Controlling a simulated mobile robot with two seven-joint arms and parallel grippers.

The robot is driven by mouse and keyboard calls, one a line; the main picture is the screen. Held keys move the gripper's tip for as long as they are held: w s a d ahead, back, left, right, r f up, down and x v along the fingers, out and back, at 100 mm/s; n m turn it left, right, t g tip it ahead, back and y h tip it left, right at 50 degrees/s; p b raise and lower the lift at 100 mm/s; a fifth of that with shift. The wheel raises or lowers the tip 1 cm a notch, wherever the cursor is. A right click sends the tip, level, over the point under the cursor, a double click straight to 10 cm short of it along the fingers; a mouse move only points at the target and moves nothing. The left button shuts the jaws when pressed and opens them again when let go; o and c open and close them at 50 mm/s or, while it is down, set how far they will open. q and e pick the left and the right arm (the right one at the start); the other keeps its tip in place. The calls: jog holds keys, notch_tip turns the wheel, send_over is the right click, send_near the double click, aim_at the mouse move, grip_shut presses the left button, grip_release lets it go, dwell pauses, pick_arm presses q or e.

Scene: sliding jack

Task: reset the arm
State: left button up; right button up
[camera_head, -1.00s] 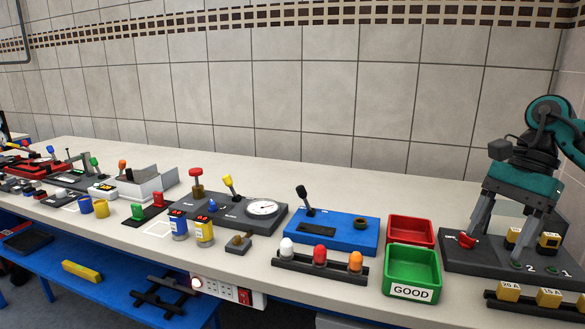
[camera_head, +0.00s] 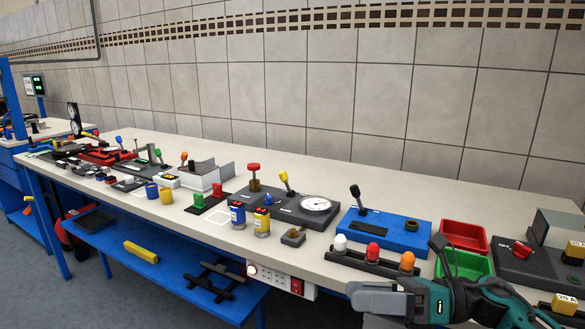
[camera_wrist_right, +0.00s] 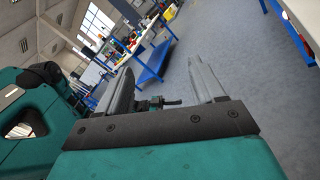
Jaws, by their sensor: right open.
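My right gripper (camera_head: 366,300) is at the lower right of the head view, in front of the bench's front edge. It points left, with its teal arm coming in from the lower right. In the right wrist view the two grey fingers of this gripper (camera_wrist_right: 165,88) stand wide apart with nothing between them. Behind them show the grey floor and the bench some way off. My left gripper is in neither view.
The long bench (camera_head: 330,270) holds a blue lever box (camera_head: 385,232), a red bin (camera_head: 464,235), a partly hidden green bin (camera_head: 470,263) and a gauge panel (camera_head: 300,208). A blue lower shelf (camera_head: 180,262) lies under it. The floor (camera_head: 100,300) in front is clear.

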notch_tip(320, 180, down, 11)
jog(key=s+d+m+t+h, duration=0.15)
jog(key=m+t+h, duration=1.05)
jog(key=m, duration=1.8)
jog(key=s+d+f+m+g+h+p, duration=0.1)
jog(key=s+d+f+m+g+h, duration=0.2)
jog(key=s+f+m, duration=1)
notch_tip(320, 180, down, 3)
jog(key=shift+d+r+h, duration=0.2)
jog(key=shift+d+h, duration=0.3)
